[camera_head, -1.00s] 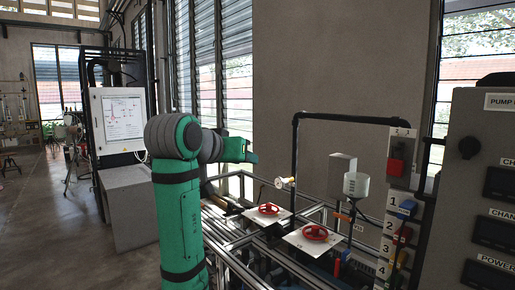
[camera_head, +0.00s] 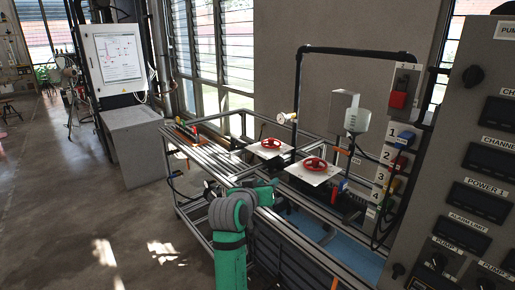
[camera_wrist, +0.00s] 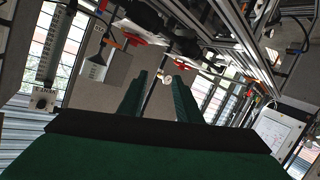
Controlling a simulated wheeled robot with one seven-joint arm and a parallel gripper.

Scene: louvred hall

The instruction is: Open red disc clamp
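Two red discs shaped like handwheels lie on white plates on the metal frame bench. One red disc (camera_head: 271,144) is farther back, the other red disc (camera_head: 315,164) nearer and to the right. I cannot tell which one is the clamp. Red parts also show at the top of the wrist view (camera_wrist: 130,38), which looks upside down. My gripper (camera_head: 268,187) is low at the bench's near edge, in front of the plates and apart from both discs. In the wrist view its two green fingers (camera_wrist: 159,76) stand apart with nothing held between them.
A black pipe (camera_head: 297,95) rises behind the discs, with a small pale round fitting near it. A control panel (camera_head: 470,170) fills the right side.

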